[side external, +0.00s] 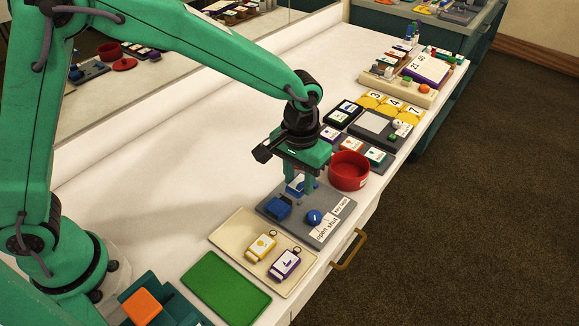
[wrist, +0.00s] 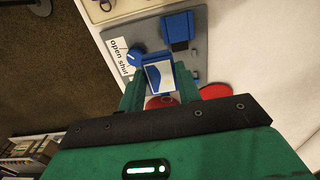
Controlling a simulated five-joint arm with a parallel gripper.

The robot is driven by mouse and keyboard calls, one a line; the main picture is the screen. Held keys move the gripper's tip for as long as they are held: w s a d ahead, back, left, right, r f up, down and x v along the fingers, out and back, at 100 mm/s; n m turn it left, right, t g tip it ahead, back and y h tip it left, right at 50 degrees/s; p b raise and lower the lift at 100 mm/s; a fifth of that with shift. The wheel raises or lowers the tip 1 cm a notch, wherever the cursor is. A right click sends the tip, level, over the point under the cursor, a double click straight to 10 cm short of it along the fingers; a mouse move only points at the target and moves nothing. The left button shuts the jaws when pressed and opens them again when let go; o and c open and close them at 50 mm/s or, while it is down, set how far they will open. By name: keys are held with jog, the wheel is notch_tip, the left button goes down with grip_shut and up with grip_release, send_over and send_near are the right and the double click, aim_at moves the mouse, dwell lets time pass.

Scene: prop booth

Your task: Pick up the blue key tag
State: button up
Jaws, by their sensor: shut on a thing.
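The blue key tag (wrist: 158,78), blue with a white face, is between the two green fingers of my gripper (wrist: 159,90) in the wrist view. In the side view, my gripper (side external: 299,184) points down over the far end of the grey board (side external: 272,213), shut on the blue key tag (side external: 293,187), which is partly hidden by the fingers. I cannot tell clearly whether the tag is clear of the board. A blue block (side external: 278,208) and a round blue knob (side external: 314,217) sit on the board beside it.
A cream tray (side external: 228,238) holds a yellow tag (side external: 261,246) and a purple tag (side external: 285,264). A green mat (side external: 226,288) lies in front. A red bowl (side external: 349,170) stands close right of my gripper. The white table's left side is clear.

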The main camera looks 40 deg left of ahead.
jog(key=s+d+r, duration=0.3)
jog(key=s, duration=0.1)
jog(key=shift+s+d+r, duration=0.3)
jog(key=shift+s, duration=0.1)
jog(key=shift+w, duration=0.15)
dwell(0.3)
jog(key=w+f, duration=0.1)
jog(key=w, duration=1.9)
jog(key=shift+a+f, duration=0.2)
jog(key=shift+a, duration=0.1)
jog(key=shift+f, duration=0.25)
jog(key=shift+f, duration=4.65)
